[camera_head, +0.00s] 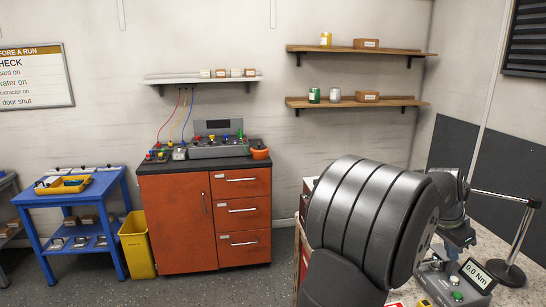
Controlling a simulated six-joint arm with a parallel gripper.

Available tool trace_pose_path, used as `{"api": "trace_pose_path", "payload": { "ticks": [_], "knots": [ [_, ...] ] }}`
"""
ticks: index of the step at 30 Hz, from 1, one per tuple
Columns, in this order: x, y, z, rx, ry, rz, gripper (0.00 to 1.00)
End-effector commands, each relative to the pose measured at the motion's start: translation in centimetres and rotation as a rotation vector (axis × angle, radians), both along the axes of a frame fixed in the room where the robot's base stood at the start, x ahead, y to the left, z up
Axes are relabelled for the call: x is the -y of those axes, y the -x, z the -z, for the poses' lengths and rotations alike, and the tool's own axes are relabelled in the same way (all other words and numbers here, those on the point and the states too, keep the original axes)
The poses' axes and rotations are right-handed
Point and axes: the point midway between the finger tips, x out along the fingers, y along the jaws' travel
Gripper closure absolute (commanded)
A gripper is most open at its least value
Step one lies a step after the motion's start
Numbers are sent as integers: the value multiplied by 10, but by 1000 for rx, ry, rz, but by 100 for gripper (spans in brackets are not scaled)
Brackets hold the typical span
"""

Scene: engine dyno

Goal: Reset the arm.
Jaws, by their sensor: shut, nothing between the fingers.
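My own dark grey arm links (372,225) fill the lower right of the head view, with a large ribbed joint closest to the camera. Smaller grey parts (452,192), which look like the far end of my arm, show just right of it above the bench. I cannot make out any gripper fingers, and the large joint hides part of that area. No held object shows.
A light speckled bench (510,240) at right carries a meter reading 0.0 Nm (476,274) and a stand with a chrome rod (512,250). A red cabinet (160,215), blue cart (112,190), yellow bin (137,245) and wall shelves (350,101) stand beyond open floor.

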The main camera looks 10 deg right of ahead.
Motion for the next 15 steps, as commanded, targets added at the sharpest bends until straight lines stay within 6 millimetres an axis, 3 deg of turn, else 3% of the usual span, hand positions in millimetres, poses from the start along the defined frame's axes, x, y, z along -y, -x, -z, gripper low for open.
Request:
{"api": "trace_pose_path", "payload": {
  "ticks": [1,3,15],
  "knots": [
    [4,1,11,-3,-4,1,100],
    [-3,-1,-9,3,5,-1,100],
    [-33,0,-80,1,3,-2,100]
  ]
}}
